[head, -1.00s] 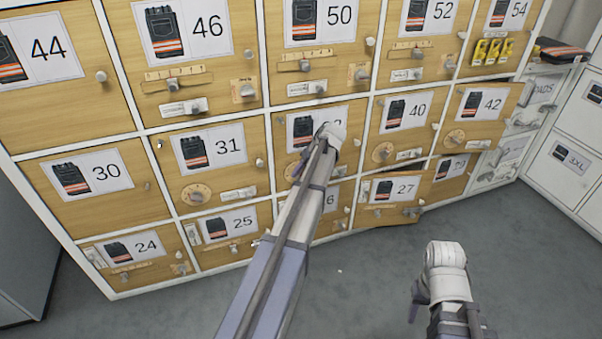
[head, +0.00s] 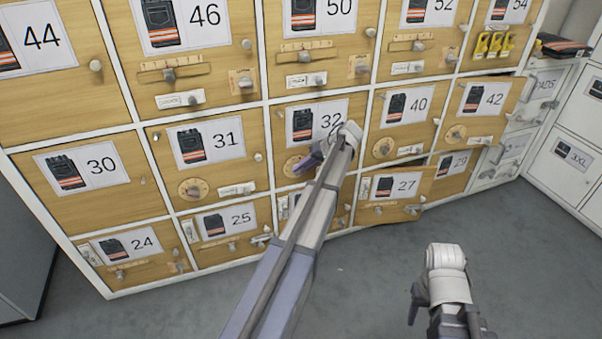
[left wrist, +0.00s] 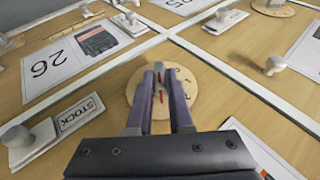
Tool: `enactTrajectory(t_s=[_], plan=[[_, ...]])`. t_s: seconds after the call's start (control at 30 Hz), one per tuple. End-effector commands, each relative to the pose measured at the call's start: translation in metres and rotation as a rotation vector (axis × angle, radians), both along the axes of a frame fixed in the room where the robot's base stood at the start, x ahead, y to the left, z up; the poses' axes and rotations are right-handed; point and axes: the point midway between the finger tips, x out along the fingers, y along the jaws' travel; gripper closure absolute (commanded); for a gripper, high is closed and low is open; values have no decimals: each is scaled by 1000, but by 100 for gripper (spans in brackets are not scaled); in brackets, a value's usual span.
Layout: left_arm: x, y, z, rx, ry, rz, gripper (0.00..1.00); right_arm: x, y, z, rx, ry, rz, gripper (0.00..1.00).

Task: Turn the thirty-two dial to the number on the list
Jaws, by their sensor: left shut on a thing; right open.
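The door marked 32 (head: 337,106) is in the middle of the locker wall in the head view. Its round wooden dial (head: 294,166) is at the door's lower left, partly covered by my gripper. My left gripper (head: 309,163) reaches it from the right. In the left wrist view the dial disc (left wrist: 137,89) lies under my two purple fingers (left wrist: 163,72). They are shut on its knob, which is mostly hidden; red marks show between them. The dial's reading is too small to tell. My right gripper (head: 413,302) is open and empty above the floor. I see no list.
Similar dials sit on doors 31 (head: 229,139), 40 (head: 419,104) and 42 (head: 494,98). Door 27 (head: 405,185) stands slightly ajar. Knobs and latches stick out around the doors. The grey floor (head: 345,290) in front is clear.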

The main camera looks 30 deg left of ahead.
Motion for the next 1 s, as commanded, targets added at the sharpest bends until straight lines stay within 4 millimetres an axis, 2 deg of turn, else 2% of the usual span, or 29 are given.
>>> enactTrajectory(t_s=[0.03, 0.1, 0.43, 0.7, 1.0], plan=[[7, 2, -7, 29, 23, -6, 100, 0, 0, -12, 0, 0, -2, 50], [8, 1, -8, 64, 63, -6, 100, 0, 0, -20, 0, 0, -4, 50], [9, 0, -8, 199, 221, -5, 100, 0, 0, -52, 1, -2, -5, 50], [8, 0, -6, 252, 286, -5, 100, 1, 0, -64, 1, -3, -5, 50], [8, 0, -4, 265, 302, -4, 100, 1, 0, -65, 1, -3, -5, 50]])
